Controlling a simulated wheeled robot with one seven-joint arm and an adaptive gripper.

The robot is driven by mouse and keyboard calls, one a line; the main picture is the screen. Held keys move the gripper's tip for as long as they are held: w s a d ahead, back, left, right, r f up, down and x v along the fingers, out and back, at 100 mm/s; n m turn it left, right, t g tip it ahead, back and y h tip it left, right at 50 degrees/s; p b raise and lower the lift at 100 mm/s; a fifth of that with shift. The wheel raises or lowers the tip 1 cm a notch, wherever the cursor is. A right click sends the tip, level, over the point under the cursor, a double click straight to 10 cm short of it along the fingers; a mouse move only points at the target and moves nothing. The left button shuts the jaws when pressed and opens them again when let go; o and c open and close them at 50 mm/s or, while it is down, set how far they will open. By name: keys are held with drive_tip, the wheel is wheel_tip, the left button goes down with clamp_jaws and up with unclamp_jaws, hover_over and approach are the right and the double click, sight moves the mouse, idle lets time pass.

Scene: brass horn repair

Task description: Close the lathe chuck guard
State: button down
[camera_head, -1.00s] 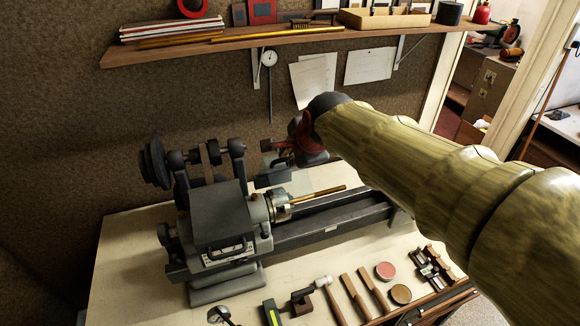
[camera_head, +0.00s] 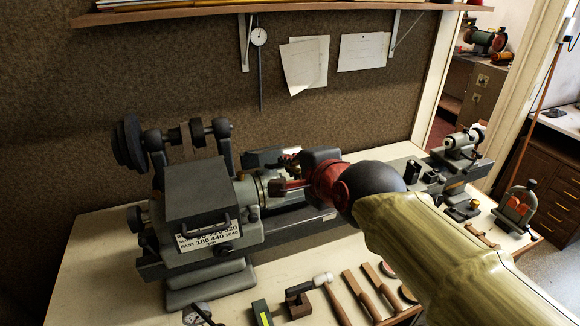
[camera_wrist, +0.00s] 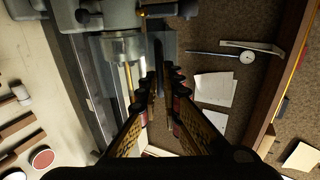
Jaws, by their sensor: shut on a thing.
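The lathe (camera_head: 198,196) stands on the bench, with its metal chuck (camera_head: 264,186) at the headstock's right side. The chuck also shows in the wrist view (camera_wrist: 122,47), with a brass rod (camera_wrist: 129,78) sticking out of it. The chuck guard shows as a pale, see-through panel (camera_head: 264,158) behind the chuck, and its dark edge (camera_wrist: 158,50) runs between my fingertips in the wrist view. My gripper (camera_head: 284,186) is beside the chuck, and its fingers (camera_wrist: 160,88) are shut on that edge. My gripper and arm hide much of the guard and rod in the head view.
A hammer (camera_head: 322,280) and wooden-handled tools (camera_head: 361,292) lie along the bench front. A wall shelf (camera_head: 270,10) runs above. A dial gauge (camera_head: 259,38) and papers (camera_head: 300,65) hang on the wall. A small vise-like tool (camera_head: 516,208) stands at the right.

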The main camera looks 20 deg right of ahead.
drive_tip(key=shift+s+f, duration=0.2)
drive_tip(key=shift+f, duration=0.3)
drive_tip(key=c, duration=2.5)
unclamp_jaws()
drive_tip(key=shift+r, duration=0.1)
drive_tip(key=shift+c, duration=0.2)
drive_tip(key=o, duration=0.6)
drive_tip(key=shift+w, duration=0.2)
drive_tip(key=v, duration=1.2)
